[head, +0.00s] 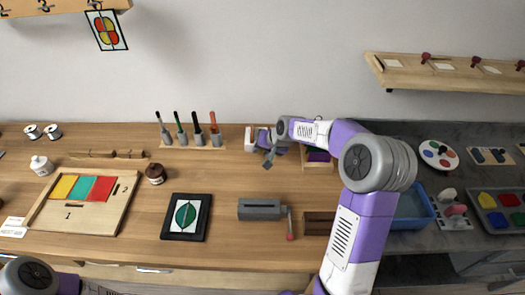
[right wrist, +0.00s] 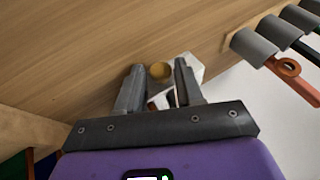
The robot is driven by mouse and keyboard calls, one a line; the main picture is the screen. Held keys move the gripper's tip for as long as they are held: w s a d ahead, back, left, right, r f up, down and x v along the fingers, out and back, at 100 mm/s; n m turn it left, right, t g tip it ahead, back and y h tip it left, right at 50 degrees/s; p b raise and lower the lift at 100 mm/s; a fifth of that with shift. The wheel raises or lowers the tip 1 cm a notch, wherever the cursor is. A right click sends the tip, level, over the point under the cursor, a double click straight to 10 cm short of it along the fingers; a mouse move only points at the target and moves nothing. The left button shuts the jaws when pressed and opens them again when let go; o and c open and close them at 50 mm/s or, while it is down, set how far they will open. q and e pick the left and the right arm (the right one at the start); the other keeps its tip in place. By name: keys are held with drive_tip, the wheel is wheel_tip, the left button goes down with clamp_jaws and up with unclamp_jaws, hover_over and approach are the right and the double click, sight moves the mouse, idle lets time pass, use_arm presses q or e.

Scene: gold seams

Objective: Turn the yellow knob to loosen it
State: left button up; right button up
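In the head view my right gripper (head: 269,158) is over the back middle of the table, by a white block (head: 249,139). The knob is hidden there. My left gripper is out of view.
A rack of colour-handled tools (head: 192,147) stands left of my right gripper, its grey holders (right wrist: 254,46) close by in the wrist view. A grey box with a crank (head: 260,209) and a framed leaf picture (head: 185,217) lie in front. Bare wood (head: 222,180) lies between.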

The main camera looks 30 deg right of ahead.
drive_tip(key=shift+c, duration=0.3)
clamp_jaws()
drive_tip(key=shift+w+a+r+h+p, duration=0.1)
drive_tip(key=shift+a+r+h+p, duration=0.15)
drive_tip(key=shift+p, duration=0.75)
drive_tip(key=shift+n+g+h+p, duration=0.3)
drive_tip(key=shift+g+h+p, duration=0.25)
drive_tip(key=shift+p, duration=0.15)
drive_tip(key=shift+w+a+f+g+h+p, duration=0.1)
drive_tip(key=shift+w+a+g+h+p, duration=0.1)
drive_tip(key=shift+g+h+p, duration=0.4)
drive_tip(key=shift+a+n+g+h, duration=0.15)
drive_tip(key=shift+n+g+h, duration=0.35)
drive_tip(key=shift+h, duration=0.8)
drive_tip(key=shift+f, duration=0.1)
drive_tip(key=shift+o, duration=0.3)
unclamp_jaws()
